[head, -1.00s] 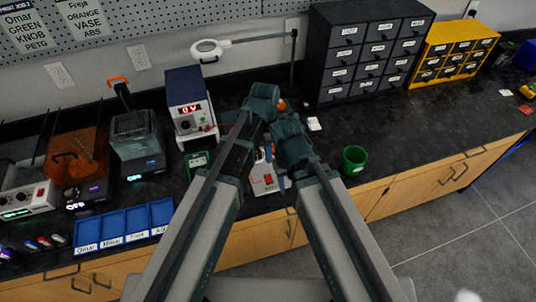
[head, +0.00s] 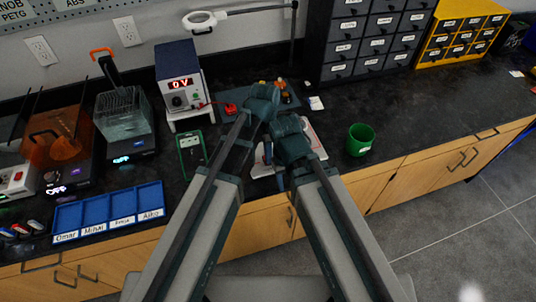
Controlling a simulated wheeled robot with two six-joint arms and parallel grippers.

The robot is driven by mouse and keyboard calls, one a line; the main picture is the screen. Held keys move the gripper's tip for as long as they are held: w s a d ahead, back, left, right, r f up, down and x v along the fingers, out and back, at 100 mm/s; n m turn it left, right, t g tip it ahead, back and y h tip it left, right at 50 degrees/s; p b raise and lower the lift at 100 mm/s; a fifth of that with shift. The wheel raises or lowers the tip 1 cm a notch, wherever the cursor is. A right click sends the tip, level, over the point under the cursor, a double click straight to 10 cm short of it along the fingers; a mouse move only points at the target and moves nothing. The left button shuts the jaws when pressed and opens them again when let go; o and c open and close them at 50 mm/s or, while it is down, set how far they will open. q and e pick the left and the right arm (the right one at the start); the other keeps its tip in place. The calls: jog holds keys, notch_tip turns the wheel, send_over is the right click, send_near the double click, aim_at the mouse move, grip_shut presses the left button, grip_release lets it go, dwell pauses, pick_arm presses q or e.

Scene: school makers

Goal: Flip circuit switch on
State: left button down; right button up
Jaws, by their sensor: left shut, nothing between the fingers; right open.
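A white circuit board (head: 318,141) lies on the dark bench in front of me. My arms cover most of it, and its switch is hidden. My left gripper (head: 263,97) is shut and empty, above the far side of the board. My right gripper (head: 279,172) is open over the near part of the board, and its fingers are largely hidden by its own wrist. I cannot tell whether either touches the board. A blue and white power supply (head: 180,88) reading 0 V stands behind, to the left.
A green meter (head: 191,152) and a blue labelled tray (head: 110,212) lie to the left. A green cup (head: 359,139) stands to the right. Dark drawers (head: 362,40) and yellow drawers (head: 462,33) line the back. The bench right of the cup is mostly clear.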

pick_arm(q)
jog(key=shift+s+f, duration=0.15)
jog(key=shift+f, duration=0.05)
jog(key=shift+r, duration=0.1)
jog(key=shift+w+a+r, duration=0.15)
jog(key=shift+w+a, duration=0.1)
jog(key=shift+w, duration=0.6)
jog(key=shift+r, duration=0.15)
